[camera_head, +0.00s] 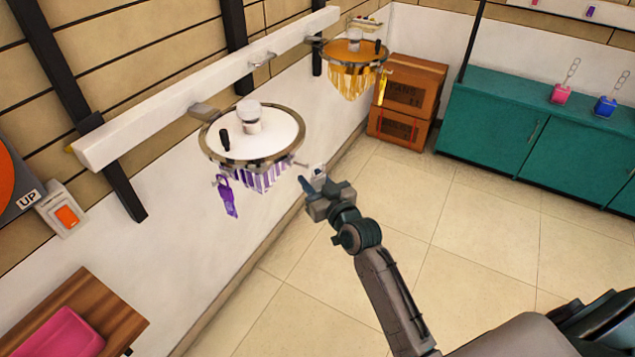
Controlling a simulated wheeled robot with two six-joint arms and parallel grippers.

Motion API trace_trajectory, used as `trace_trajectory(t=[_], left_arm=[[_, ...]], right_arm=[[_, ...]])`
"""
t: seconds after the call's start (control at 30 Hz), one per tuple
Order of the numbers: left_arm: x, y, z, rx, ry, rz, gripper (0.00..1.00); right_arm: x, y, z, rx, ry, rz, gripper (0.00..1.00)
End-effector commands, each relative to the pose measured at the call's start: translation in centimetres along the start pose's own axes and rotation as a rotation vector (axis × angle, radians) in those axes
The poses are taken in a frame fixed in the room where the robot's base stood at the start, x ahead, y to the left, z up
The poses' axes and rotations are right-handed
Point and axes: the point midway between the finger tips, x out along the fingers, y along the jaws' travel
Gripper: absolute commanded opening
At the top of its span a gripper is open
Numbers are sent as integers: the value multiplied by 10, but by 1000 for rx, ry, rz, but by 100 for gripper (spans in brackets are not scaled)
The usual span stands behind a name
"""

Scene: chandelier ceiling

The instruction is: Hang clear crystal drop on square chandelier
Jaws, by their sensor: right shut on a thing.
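My right gripper (314,184) is raised just right of the nearer chandelier and is shut on a small pale thing (318,171), which looks like the clear crystal drop. The fingers partly hide it. The nearer chandelier has a metal ring and a white top (275,128), with a block of purple and white crystals (262,178) beneath. Small hooks stick out from its rim, and one points toward my gripper. A purple drop (228,196) hangs at its left. I cannot tell whether the held thing touches the hook. My left gripper is not in view.
A white beam (170,112) on the wall carries both chandeliers. An amber chandelier (350,54) hangs farther back, near stacked brown crates (408,98). A teal cabinet (500,125) holds pink (562,93) and blue (606,106) pieces. A wooden shelf (95,290) is lower left. The floor is clear.

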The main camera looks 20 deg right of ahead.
Motion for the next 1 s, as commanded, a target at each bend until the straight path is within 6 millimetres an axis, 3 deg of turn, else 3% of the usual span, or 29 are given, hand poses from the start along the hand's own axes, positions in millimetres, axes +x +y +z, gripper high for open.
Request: trace_trajectory(t=[1.0], left_arm=[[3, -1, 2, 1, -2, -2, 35]], right_arm=[[8, -5, -1, 1, 1, 0, 9]])
